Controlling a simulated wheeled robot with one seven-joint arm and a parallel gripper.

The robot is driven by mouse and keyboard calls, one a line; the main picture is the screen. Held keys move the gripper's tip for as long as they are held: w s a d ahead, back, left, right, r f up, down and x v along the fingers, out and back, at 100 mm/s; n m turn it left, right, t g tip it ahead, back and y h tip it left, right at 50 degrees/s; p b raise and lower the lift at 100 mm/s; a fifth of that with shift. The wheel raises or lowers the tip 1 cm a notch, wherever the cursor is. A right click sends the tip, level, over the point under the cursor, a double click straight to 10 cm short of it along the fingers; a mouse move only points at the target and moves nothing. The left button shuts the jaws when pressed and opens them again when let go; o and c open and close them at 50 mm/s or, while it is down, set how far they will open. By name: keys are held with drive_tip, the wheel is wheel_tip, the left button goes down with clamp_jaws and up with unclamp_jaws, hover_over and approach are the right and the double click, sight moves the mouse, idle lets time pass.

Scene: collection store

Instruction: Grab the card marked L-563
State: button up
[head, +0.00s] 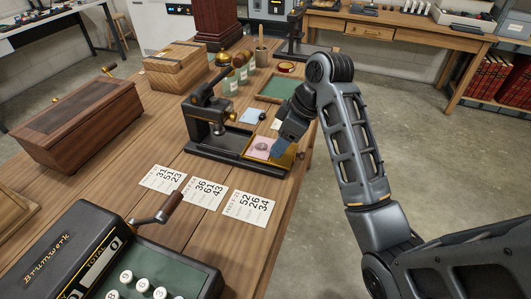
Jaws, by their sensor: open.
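Three white cards with large black figures lie in a row on the wooden table: a left card (163,179), a middle card (204,193) and a right card (248,206). Their small header print is too small to read, so I cannot tell which is L-563. My gripper (281,151) is open, pointing down over the right end of the black press, beyond the cards. It is apart from all three cards. A pink piece with a grey round mark (262,147) lies in the brass-edged tray beside my gripper; part of that tray is hidden by it.
A black lever press (206,137) stands just behind the cards. A wooden box (78,122) stands at left, and a green-lined tray (277,87) lies behind. The table's right edge is near the right card.

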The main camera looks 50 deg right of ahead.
drive_tip(key=shift+w+a+f, duration=0.1)
drive_tip(key=shift+w+f, duration=0.1)
drive_tip(key=shift+f, duration=0.25)
drive_tip(key=shift+c, duration=0.2)
clamp_jaws()
